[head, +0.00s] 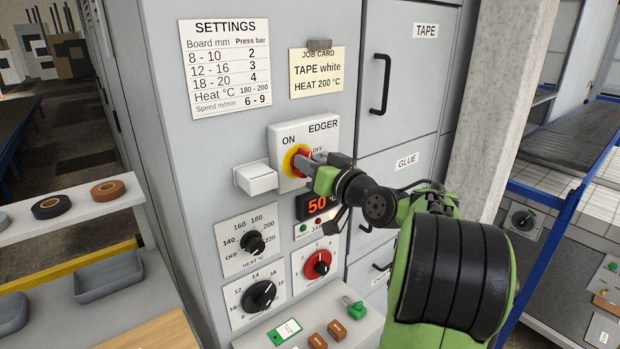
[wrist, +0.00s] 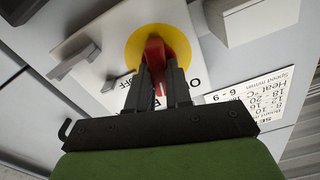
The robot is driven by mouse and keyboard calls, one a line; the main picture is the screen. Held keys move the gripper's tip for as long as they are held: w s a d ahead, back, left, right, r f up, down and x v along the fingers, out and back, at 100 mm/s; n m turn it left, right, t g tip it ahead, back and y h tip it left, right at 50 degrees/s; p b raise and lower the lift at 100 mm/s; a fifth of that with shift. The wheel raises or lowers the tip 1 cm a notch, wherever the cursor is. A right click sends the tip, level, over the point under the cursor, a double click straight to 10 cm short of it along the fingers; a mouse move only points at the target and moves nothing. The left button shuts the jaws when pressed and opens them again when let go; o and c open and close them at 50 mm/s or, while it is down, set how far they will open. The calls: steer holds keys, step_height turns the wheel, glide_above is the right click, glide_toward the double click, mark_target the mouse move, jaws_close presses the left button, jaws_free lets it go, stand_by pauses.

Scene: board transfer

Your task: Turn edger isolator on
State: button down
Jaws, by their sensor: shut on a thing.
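The edger isolator is a white plate (head: 319,133) marked EDGER, ON and OFF on the grey cabinet front. It carries a yellow disc (head: 289,158) with a red handle (head: 302,160). My gripper (head: 305,163) is shut on the red handle. In the wrist view the dark fingers of my gripper (wrist: 158,82) pinch the red handle (wrist: 155,50) in front of the yellow disc (wrist: 133,52). The fingers hide part of the handle and of the lettering, so I cannot tell its exact setting.
A white box (head: 256,179) juts out left of the isolator. Below are a red 50 display (head: 317,205), a heat knob (head: 253,243), a black knob (head: 259,296) and a red knob (head: 317,264). A drawer handle (head: 380,84) protrudes to the right.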

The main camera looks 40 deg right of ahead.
steer(key=n+b, duration=0.3)
steer(key=b, duration=0.1)
steer(key=shift+a, duration=0.1)
steer(key=shift+r, duration=0.1)
stand_by(0.4)
steer(key=c, duration=1)
jaws_free()
steer(key=shift+w, duration=0.1)
steer(key=shift+c, duration=0.2)
